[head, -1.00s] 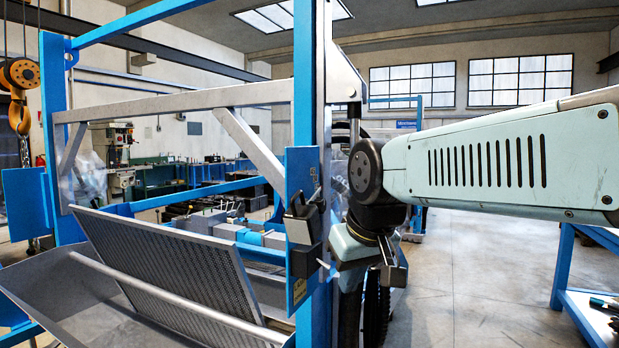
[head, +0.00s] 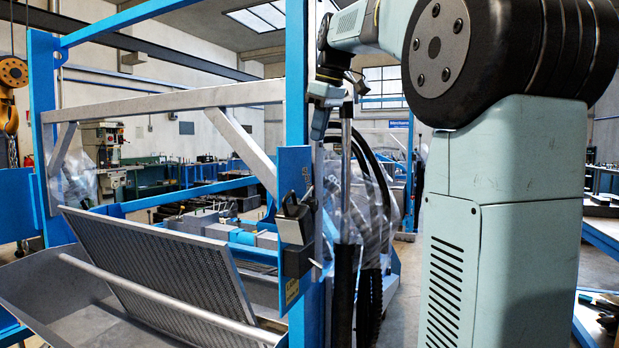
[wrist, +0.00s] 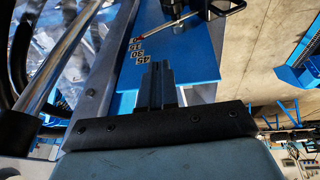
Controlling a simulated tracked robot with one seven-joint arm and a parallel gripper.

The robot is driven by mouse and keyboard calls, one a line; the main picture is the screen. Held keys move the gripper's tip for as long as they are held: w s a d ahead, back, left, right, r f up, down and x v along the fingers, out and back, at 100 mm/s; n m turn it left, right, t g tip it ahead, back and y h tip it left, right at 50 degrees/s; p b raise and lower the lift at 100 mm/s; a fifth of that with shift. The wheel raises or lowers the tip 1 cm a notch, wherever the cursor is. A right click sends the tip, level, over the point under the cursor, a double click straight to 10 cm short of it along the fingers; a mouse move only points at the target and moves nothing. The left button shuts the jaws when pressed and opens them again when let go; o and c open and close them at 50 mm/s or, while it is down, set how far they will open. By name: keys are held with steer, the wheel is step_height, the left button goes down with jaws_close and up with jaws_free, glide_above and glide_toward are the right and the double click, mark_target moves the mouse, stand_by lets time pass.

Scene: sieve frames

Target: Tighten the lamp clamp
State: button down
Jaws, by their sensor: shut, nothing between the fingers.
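My gripper (wrist: 157,82) shows in the wrist view with its dark fingers together and nothing between them. It points at a blue plate (wrist: 190,62) that carries a column of printed numbers. A black fitting with a thin metal lever (wrist: 165,25) sits on this plate at the top edge, beyond the fingertips and apart from them. It may be the lamp clamp; the picture cuts part of it off. In the head view a dark clamp-like fitting (head: 297,207) is on the blue upright plate. My gripper's pale green body is high beside the upright there, its fingers not clear.
A blue upright post (head: 297,70) and a grey cross bar (head: 180,100) stand close to my arm. A perforated sieve panel (head: 160,265) leans in a tray at lower left. Black hoses and a metal cylinder (wrist: 65,55) run close on the wrist view's left.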

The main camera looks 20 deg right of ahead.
steer(key=w+r, duration=0.1)
steer(key=w, duration=0.1)
glide_above(304, 200)
steer(key=w+d, duration=0.3)
step_height(304, 200, down, 13)
steer(key=shift+s+d+n, duration=0.1)
steer(key=shift+n, duration=0.3)
steer(key=shift+w+d+f+g+y, duration=0.25)
steer(key=shift+f+g+y, duration=0.15)
steer(key=shift+f, duration=0.15)
steer(key=shift+r, duration=0.1)
